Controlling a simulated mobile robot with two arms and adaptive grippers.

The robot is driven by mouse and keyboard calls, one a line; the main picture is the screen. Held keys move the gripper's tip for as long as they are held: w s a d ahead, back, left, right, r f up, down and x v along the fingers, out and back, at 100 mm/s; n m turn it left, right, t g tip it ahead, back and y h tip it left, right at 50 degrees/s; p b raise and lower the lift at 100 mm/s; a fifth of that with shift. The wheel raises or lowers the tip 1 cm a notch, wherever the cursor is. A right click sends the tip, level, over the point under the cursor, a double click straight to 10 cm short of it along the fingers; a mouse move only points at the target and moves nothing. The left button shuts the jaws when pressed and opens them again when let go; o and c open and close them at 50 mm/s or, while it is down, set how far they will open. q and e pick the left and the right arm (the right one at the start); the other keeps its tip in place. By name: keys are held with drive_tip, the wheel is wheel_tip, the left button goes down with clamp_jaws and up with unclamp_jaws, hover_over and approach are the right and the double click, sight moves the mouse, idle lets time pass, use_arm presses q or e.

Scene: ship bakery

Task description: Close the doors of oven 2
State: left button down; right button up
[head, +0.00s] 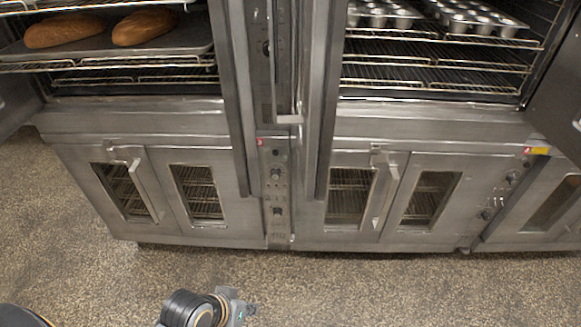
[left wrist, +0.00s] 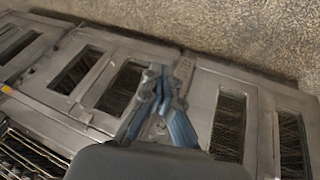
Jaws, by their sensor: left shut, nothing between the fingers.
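Two upper ovens stand open side by side in the head view. The left upper oven holds bread loaves (head: 148,26); its right door (head: 234,100) stands out edge-on and its left door (head: 12,98) is partly cut off. The right upper oven holds muffin tins (head: 478,18); its left door (head: 324,110) is edge-on and its right door (head: 556,85) is swung out at the right edge. I cannot read which is oven 2. My left gripper (head: 236,304) is low in front of the ovens, touching nothing; in the left wrist view its blue fingers (left wrist: 160,78) are shut and empty.
Below, the lower ovens' doors are closed, with windows and a handle (head: 146,190) on the left unit and another handle (head: 385,192) on the right unit. A control panel (head: 276,192) stands between them. The speckled floor (head: 390,285) in front is clear.

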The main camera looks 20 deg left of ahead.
use_arm(q)
drive_tip(key=w+r+n+t+h, duration=0.2)
drive_tip(key=w+r+n+t, duration=0.15)
drive_tip(key=r, duration=0.45)
drive_tip(key=w+r+n+t+h, duration=0.2)
drive_tip(key=w+r+n+t, duration=0.15)
drive_tip(key=r, duration=0.55)
drive_tip(key=n+t+h, duration=0.1)
drive_tip(key=n+t, duration=0.3)
drive_tip(key=n, duration=0.1)
approach(304, 156)
drive_tip(key=s+a, duration=0.4)
drive_tip(key=a, duration=0.1)
drive_tip(key=shift+s+d+p+x, duration=0.3)
drive_tip(key=shift+p+x, duration=0.55)
drive_tip(key=shift+x, duration=1.1)
drive_tip(key=shift+s+d+p+x, duration=0.1)
drive_tip(key=shift+d+p+x, duration=0.6)
drive_tip(key=shift+x, duration=1.3)
drive_tip(key=shift+s+d+p+x, duration=0.2)
drive_tip(key=shift+p+x, duration=0.85)
drive_tip(key=shift+x, duration=0.9)
drive_tip(key=shift+w+f, duration=0.1)
drive_tip(key=shift+f, duration=0.1)
